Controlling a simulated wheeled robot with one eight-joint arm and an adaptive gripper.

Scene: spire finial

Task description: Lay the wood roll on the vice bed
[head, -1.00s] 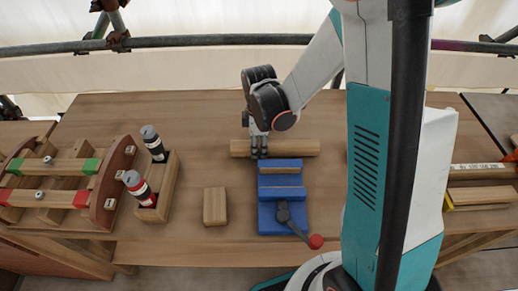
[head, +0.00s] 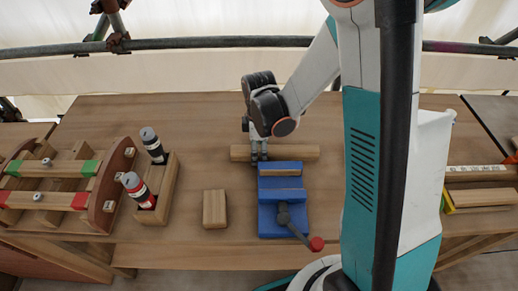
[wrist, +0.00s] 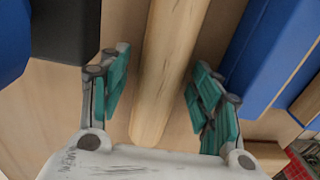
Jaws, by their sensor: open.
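The wood roll (head: 290,153) lies crosswise on the bench just behind the blue vice (head: 283,218). My gripper (head: 259,154) is open and points down at the roll's left half. In the wrist view the roll (wrist: 172,70) runs between my two green-padded fingers (wrist: 158,97), with a gap on each side and its near end in sight. The vice (wrist: 275,45) stands to the right there. The vice bed is partly hidden by its jaws in the head view; a red-tipped handle (head: 316,244) sticks out at its front.
A wood block (head: 214,208) lies left of the vice. A wooden holder (head: 165,190) with two bottles and a slatted wooden rack (head: 60,182) stand farther left. A metal rail (head: 200,42) runs behind the bench. The bench back left is clear.

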